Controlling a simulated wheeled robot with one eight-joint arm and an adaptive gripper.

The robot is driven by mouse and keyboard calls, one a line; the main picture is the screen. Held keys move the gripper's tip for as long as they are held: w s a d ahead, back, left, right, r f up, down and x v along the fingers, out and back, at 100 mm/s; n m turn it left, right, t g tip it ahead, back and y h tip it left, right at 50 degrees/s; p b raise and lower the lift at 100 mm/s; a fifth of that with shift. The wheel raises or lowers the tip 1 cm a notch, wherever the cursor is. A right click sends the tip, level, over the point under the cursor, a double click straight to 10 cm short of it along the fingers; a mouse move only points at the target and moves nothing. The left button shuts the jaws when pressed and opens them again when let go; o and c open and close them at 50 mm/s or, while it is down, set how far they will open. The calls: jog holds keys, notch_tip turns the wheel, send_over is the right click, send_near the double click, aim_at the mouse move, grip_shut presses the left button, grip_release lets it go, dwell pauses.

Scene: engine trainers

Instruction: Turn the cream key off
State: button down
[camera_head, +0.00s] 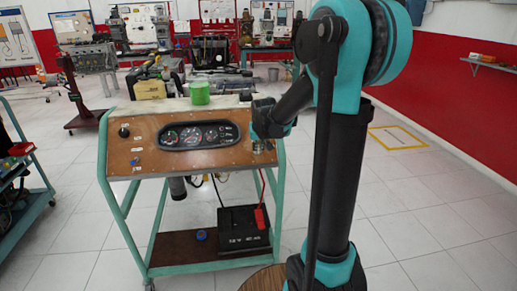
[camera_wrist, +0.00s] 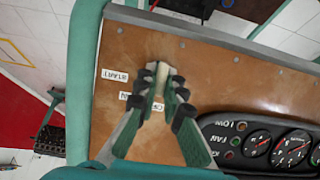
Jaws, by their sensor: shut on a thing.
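The cream key (camera_wrist: 158,72) is on the brown wooden panel (camera_wrist: 215,80) of the engine trainer, with printed START, ON and OFF labels around it. My gripper (camera_wrist: 159,88) is shut on the cream key, with its green and black fingers on both sides of it. The fingers cover most of the key, so its exact angle is hard to tell. In the head view my gripper (camera_head: 262,146) is at the right end of the panel (camera_head: 190,158), and the key is hidden there.
The gauge cluster (camera_head: 198,135) is left of my gripper. A black battery (camera_head: 243,229) with a red clamp sits on the lower shelf. Floor to the right is open.

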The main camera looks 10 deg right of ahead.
jog(key=c, duration=1.6)
grip_release()
jog(key=shift+c, duration=0.2)
jog(key=v, duration=1.2)
jog(key=s+d+f+g, duration=0.1)
jog(key=s+d+f, duration=0.1)
jog(key=s+f, duration=0.7)
jog(key=s+d+f, duration=0.2)
jog(key=s+f, duration=0.8)
jog(key=s, duration=0.5)
jog(key=shift+s+d+f+g, duration=0.2)
jog(key=shift+s+f+g, duration=0.05)
jog(key=shift+f+g, duration=0.15)
